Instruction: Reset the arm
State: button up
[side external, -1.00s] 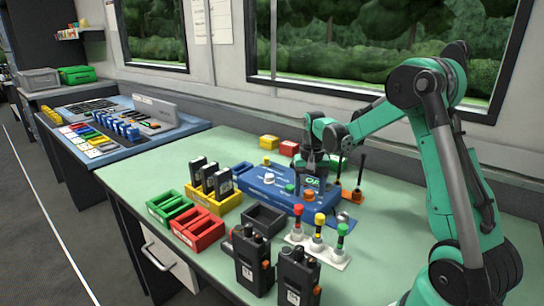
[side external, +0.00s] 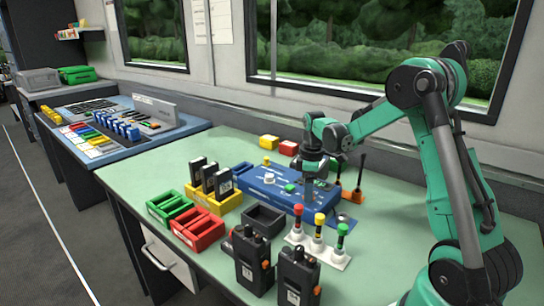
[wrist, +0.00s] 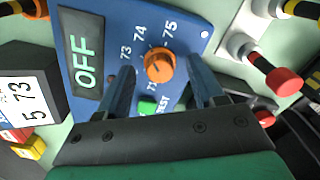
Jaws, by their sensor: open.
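My gripper (side external: 313,180) is over the right part of the blue panel (side external: 262,180). In the wrist view my gripper (wrist: 160,78) is open, with its two dark fingers apart. An orange knob (wrist: 159,65) shows between the fingertips, with a gap on each side; I cannot tell how far above it the tips are. Numbers such as 73, 74 and 75 ring the knob. A display on the panel (wrist: 83,58) reads OFF in green. A green button (wrist: 148,106) shows between the fingers. In the side view the gripper hides the knob and display.
Capped posts (side external: 318,238) and two black radios (side external: 297,278) stand in front of the panel. Red (side external: 197,228), yellow (side external: 214,201) and green (side external: 168,208) trays lie to the left. A black box (side external: 264,218) sits nearer the front. Black antennas (side external: 360,172) rise behind the gripper.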

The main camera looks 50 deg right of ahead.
jog(key=n, duration=0.3)
jog(key=shift+n, duration=0.3)
dwell(0.6)
